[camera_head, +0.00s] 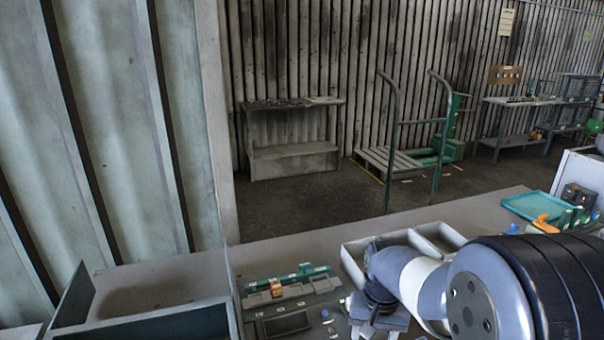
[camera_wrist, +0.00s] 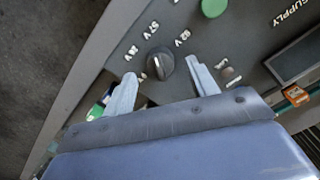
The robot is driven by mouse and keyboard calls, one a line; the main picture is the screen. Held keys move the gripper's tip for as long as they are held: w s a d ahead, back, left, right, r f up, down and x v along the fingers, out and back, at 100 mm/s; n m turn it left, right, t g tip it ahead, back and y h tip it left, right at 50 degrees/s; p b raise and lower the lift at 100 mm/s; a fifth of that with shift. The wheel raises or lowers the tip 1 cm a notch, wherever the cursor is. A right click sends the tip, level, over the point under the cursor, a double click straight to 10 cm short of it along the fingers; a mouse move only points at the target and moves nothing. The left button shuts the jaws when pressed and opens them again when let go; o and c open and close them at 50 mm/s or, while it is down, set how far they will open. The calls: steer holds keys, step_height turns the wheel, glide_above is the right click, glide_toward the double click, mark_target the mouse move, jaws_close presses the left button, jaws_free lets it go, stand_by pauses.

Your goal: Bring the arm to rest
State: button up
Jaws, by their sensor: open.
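My gripper (camera_wrist: 161,68) shows in the wrist view with its two pale fingers apart and nothing held between them. The fingertips point at a grey panel (camera_wrist: 215,45) and lie on either side of a black rotary knob (camera_wrist: 160,63) in the picture. I cannot tell how far they are from the panel. In the head view my arm (camera_head: 420,278) reaches from the lower right over the bench and bends down. The fingers cannot be made out there.
The panel bears a green button (camera_wrist: 214,8), voltage labels and a dark display (camera_wrist: 300,58). On the bench (camera_head: 290,250) are a divided grey tray (camera_head: 352,268) close by my arm, a green rack (camera_head: 300,274) and a grey bin (camera_head: 80,295). A teal tray (camera_head: 520,203) is at right.

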step_height(320, 180, down, 2)
steer(key=shift+f, duration=0.1)
steer(key=shift+r, duration=0.2)
